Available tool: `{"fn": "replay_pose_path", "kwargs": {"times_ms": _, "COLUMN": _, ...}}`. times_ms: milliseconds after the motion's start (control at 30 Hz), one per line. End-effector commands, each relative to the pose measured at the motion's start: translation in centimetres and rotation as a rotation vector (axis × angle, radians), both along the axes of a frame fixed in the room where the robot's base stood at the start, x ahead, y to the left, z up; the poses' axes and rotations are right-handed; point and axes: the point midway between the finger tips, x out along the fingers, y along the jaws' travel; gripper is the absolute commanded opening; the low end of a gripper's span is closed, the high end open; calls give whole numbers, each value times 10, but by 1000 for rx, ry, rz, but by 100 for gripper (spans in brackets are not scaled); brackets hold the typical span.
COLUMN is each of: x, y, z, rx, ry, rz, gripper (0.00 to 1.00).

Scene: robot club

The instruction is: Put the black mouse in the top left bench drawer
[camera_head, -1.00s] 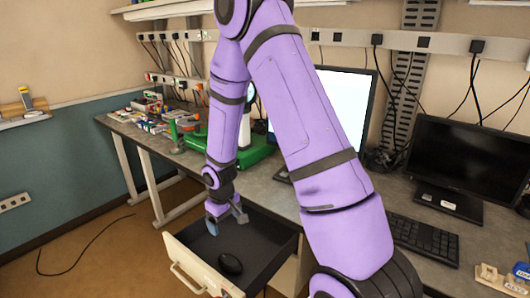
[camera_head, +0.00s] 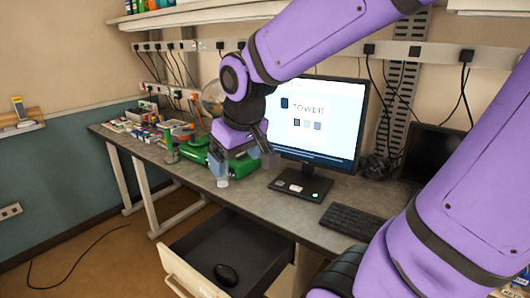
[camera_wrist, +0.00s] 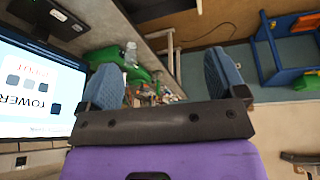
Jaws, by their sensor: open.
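The black mouse (camera_head: 226,274) lies on the floor of the open bench drawer (camera_head: 246,246), toward its front. The drawer is pulled out from under the bench, with its pale front and handle facing the lower left. My gripper (camera_head: 242,172) is above the bench, higher than the drawer and away from the mouse. In the wrist view my gripper (camera_wrist: 165,85) has its two blue fingers wide apart with nothing between them. The mouse is not visible in the wrist view.
A lit monitor (camera_head: 318,115) stands behind my gripper, with a keyboard (camera_head: 350,221) to its right. Green equipment (camera_head: 194,149) and small clutter (camera_head: 145,122) occupy the bench's left side. A dark monitor (camera_head: 432,150) is partly hidden by my arm. Floor left of the drawer is mostly clear.

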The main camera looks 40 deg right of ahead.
Motion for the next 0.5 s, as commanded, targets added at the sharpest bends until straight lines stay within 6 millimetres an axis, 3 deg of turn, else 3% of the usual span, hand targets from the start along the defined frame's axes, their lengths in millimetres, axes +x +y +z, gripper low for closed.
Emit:
{"fn": "replay_pose_path", "kwargs": {"times_ms": 100, "x": -32, "y": 5, "z": 22, "rx": 19, "ry": -45, "rz": -5, "gripper": 90}}
{"fn": "replay_pose_path", "kwargs": {"times_ms": 300, "x": -77, "y": 11, "z": 41, "rx": 53, "ry": -93, "rz": -8, "gripper": 90}}
{"fn": "replay_pose_path", "kwargs": {"times_ms": 500, "x": -98, "y": 14, "z": 47, "rx": 70, "ry": -113, "rz": -7, "gripper": 90}}
